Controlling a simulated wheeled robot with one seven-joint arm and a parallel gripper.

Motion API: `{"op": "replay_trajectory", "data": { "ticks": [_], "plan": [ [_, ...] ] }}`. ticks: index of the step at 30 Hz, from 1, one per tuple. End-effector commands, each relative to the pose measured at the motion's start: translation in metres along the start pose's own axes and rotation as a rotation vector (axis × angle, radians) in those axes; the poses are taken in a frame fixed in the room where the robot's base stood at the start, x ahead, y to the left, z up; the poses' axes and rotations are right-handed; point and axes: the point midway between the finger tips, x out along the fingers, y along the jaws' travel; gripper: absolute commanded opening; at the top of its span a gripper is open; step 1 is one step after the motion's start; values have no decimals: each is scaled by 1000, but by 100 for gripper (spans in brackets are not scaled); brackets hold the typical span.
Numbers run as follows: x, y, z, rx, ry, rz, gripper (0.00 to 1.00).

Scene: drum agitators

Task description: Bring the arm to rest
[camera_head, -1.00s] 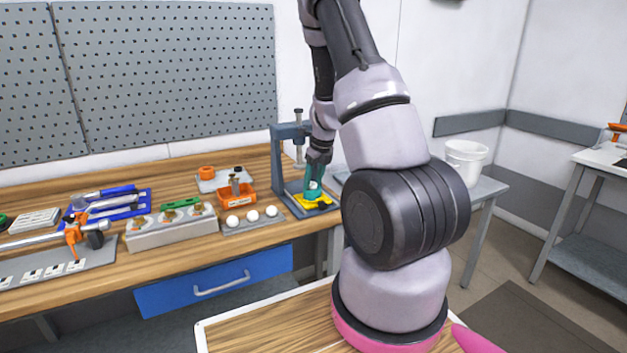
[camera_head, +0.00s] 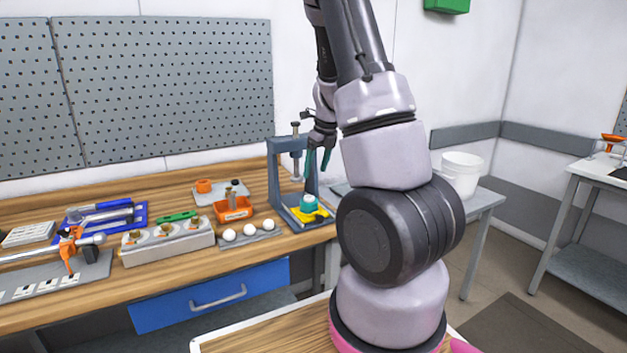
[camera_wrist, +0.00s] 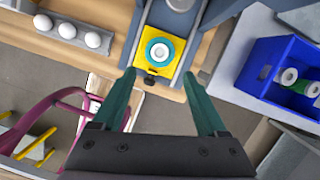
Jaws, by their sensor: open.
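My gripper (camera_head: 318,160) is open and empty, raised above the workbench in front of the grey press (camera_head: 283,165). Its two teal fingers also show spread apart in the wrist view (camera_wrist: 160,82). A white and teal round part (camera_head: 309,202) sits on a yellow fixture (camera_head: 322,213) on the press base. In the wrist view the round part (camera_wrist: 159,51) and the yellow fixture (camera_wrist: 160,72) lie beyond the fingertips, apart from them. My arm is bent, with its upper links reaching up out of the head view.
Three white balls (camera_head: 250,231) lie on a grey strip left of the press. An orange bin (camera_head: 233,208) and a grey block with sockets (camera_head: 168,243) stand further left. A white bucket (camera_head: 461,174) is on the right-hand table. A blue crate (camera_wrist: 276,80) shows in the wrist view.

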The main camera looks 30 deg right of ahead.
Motion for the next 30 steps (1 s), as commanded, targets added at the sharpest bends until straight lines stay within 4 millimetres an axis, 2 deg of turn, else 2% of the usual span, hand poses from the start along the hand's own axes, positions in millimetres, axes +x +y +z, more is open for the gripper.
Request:
{"op": "replay_trajectory", "data": {
  "ticks": [4,21,23,26,30],
  "plan": [
    [-9,0,0,0,0,0,75],
    [-13,2,1,-18,-6,4,75],
    [-21,8,2,-64,-20,13,75],
    [-46,28,6,-220,-65,38,75],
    [-99,70,7,-581,-160,54,75]
  ]
}}
